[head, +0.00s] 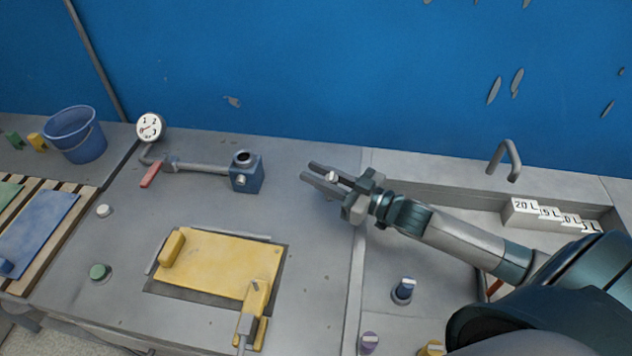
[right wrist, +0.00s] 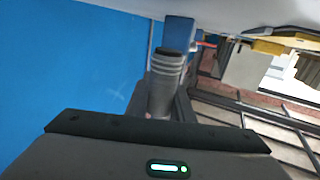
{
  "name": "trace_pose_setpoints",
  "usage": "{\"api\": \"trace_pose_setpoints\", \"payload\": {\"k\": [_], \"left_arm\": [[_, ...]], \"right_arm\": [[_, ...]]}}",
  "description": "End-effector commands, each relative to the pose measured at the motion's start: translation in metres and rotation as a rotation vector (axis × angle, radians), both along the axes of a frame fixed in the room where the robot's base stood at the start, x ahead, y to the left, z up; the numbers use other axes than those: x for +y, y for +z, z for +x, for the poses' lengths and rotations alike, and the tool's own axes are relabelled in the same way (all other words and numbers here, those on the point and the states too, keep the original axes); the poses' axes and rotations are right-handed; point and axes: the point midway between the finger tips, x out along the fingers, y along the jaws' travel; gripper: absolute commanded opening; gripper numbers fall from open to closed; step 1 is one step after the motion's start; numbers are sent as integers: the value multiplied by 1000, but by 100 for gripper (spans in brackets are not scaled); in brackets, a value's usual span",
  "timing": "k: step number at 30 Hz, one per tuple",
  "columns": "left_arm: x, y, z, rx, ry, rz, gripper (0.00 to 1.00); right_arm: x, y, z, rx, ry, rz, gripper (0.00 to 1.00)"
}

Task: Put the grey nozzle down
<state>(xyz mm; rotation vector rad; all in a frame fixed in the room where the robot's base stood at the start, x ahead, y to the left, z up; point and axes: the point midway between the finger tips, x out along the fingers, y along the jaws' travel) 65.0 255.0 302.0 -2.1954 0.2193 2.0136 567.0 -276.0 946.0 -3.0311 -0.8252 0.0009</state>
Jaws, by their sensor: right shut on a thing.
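My right gripper (head: 315,173) reaches in from the right and is above the grey worktop, near the blue wall. It is shut on a small grey piece, the grey nozzle (head: 331,178), which shows between the fingers. In the right wrist view the nozzle (right wrist: 166,82) is a ribbed grey cylinder with a dark end, standing out beyond the gripper body. The fingers hide part of it in the head view. My left gripper is not in view.
A blue block with a round opening (head: 246,172) ends the gauge pipe, left of the gripper. A yellow panel (head: 205,265) lies in front. Worktop below the gripper is clear.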

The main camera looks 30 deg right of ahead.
Motion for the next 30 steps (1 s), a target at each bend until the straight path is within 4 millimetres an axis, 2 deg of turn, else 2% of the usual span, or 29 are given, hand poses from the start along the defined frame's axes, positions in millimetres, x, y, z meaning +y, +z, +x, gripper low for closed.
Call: {"api": "trace_pose_setpoints", "payload": {"k": [4, 16, 25, 30], "left_arm": [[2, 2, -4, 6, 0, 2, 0], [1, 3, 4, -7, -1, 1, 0], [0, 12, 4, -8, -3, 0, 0], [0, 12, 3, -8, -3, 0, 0]], "right_arm": [[-2, -5, 9, -1, 0, 1, 0], [-2, -9, 9, 1, 0, 1, 0], [-2, -40, 9, 1, -1, 0, 0], [-2, -46, 9, -1, 1, 1, 0]]}}
